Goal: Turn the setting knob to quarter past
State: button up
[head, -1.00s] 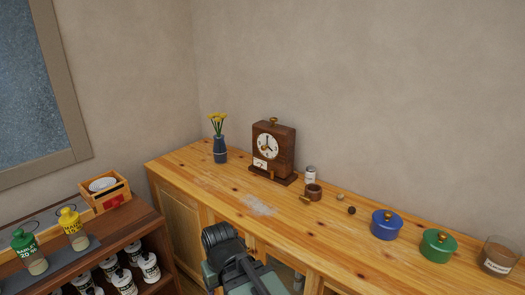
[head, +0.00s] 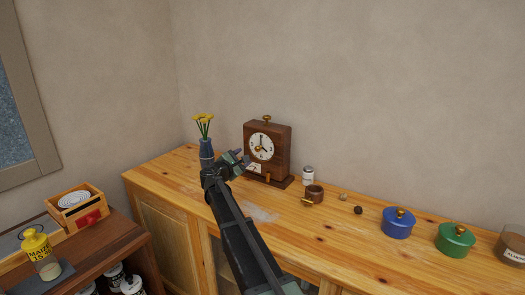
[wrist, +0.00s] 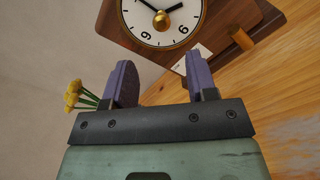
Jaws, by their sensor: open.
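The clock (head: 282,149) is a dark wooden case with a white dial (head: 260,146) and dark hands, standing upright on the wooden cabinet top. In the wrist view, a round brass knob (wrist: 162,21) sits at the dial's middle, where the hands meet. A second brass knob (head: 267,119) tops the case. A small white panel shows low on the clock front, partly hidden by my gripper in the head view. My gripper (head: 241,161) is open and empty in front of the clock. Its two purple fingers (wrist: 160,75) point towards the dial, apart from the brass knob.
A blue vase with yellow flowers (head: 206,146) stands close left of my gripper. A brown cup (head: 314,194), a white can (head: 308,175), small balls, a blue pot (head: 398,223) and a green pot (head: 455,239) stand to the right. A lower shelf is at left.

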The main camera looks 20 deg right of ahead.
aim_at(256, 150)
jog(key=x, duration=1)
jog(key=shift+w+d, duration=0.2)
jog(key=shift+d, duration=0.1)
jog(key=c, duration=0.9)
